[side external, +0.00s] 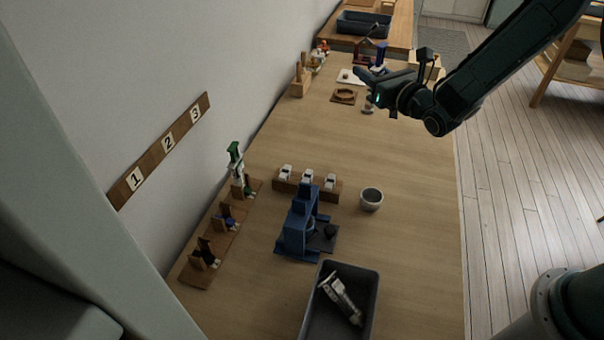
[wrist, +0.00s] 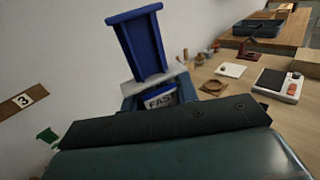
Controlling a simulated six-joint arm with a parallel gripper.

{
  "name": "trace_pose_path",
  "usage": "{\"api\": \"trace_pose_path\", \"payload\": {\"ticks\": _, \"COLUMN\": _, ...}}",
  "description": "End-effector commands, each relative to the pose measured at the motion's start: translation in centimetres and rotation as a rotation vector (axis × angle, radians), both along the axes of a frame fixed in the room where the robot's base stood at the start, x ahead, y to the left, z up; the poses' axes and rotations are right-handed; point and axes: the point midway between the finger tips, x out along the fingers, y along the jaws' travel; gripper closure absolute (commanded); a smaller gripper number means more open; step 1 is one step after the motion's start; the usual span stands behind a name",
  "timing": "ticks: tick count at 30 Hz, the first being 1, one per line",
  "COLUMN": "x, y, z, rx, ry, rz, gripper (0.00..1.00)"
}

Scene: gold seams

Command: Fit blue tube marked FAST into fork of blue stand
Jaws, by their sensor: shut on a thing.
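The blue tube marked FAST (wrist: 140,45) is held in my gripper (wrist: 157,92). In the wrist view its FAST label shows between the jaws and its wide blue end points up. In the side external view my gripper (side external: 378,77) is high over the far part of the table, and a small blue part of the tube (side external: 381,52) shows above it.
A large blue device (side external: 299,228), a white cup (side external: 371,199) and a grey bin (side external: 322,272) stand on the table. The table's middle is clear.

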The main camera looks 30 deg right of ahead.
Motion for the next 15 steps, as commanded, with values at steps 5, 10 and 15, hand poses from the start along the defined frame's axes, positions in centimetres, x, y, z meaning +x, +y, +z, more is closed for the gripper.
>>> {"api": "trace_pose_path", "payload": {"ticks": 5, "x": 1.6, "y": 5.2, "z": 0.1, "rx": 0.000, "ry": 0.000, "rz": 0.068, "gripper": 0.93}}
{"api": "trace_pose_path", "payload": {"ticks": 10, "x": 2.7, "y": 11.0, "z": 0.3, "rx": 0.000, "ry": -0.001, "rz": 0.132, "gripper": 0.93}}
{"api": "trace_pose_path", "payload": {"ticks": 15, "x": 3.2, "y": 17.1, "z": 0.8, "rx": 0.001, "ry": -0.001, "rz": 0.189, "gripper": 0.93}}
